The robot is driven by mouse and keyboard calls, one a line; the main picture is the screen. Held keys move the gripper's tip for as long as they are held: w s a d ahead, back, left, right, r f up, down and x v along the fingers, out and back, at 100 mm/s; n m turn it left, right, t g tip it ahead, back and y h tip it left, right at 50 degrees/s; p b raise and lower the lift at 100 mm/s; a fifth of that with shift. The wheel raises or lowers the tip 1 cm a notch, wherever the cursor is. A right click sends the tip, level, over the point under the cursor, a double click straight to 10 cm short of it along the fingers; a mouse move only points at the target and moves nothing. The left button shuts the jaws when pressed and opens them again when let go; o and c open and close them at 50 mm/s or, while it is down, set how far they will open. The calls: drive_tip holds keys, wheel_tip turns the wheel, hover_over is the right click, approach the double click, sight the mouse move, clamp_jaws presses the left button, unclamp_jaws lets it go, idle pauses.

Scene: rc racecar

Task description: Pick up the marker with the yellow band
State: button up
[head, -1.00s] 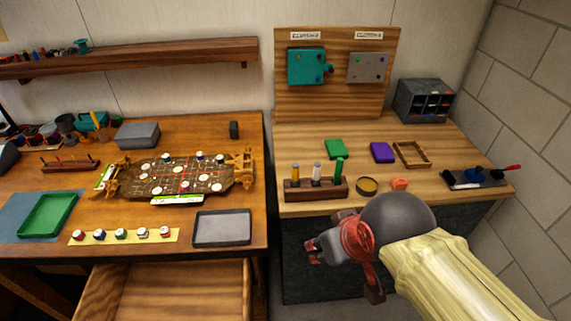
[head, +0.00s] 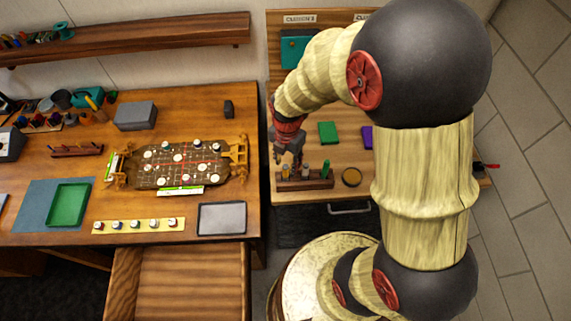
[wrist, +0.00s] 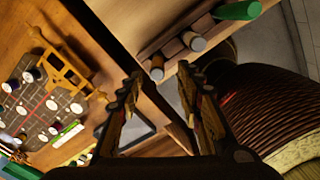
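The yellow-banded marker (head: 286,171) stands upright at the left end of a dark wooden rack (head: 305,184). A white-banded marker (head: 306,171) and a green marker (head: 326,169) stand to its right in the same rack. My gripper (head: 289,157) is above and just behind the left end of the rack. In the wrist view my gripper (wrist: 160,78) has its two fingers apart with nothing between them. The left-end marker (wrist: 157,72) shows beyond the fingertips, with the white-banded marker (wrist: 195,42) and the green one (wrist: 238,10) farther up and right.
The rack stands near the workbench's front edge, beside a round tin (head: 351,177). Green (head: 328,132) and purple (head: 367,137) blocks lie behind. A gap separates this bench from the left table, which holds a car chassis (head: 180,163) and grey tray (head: 222,218). My arm hides the bench's right side.

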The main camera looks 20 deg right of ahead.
sight(285, 174)
drive_tip(key=shift+s+f+n, duration=0.1)
drive_tip(key=shift+f+n, duration=0.35)
drive_tip(key=shift+n, duration=0.05)
drive_tip(key=shift+f, duration=0.9)
drive_tip(key=f, duration=0.5)
drive_tip(key=shift+w+a+f, duration=0.1)
drive_tip(key=shift+w+f, duration=0.2)
drive_tip(key=shift+f, duration=0.1)
drive_tip(key=shift+c, duration=0.6)
drive_tip(key=c, duration=0.7)
clamp_jaws()
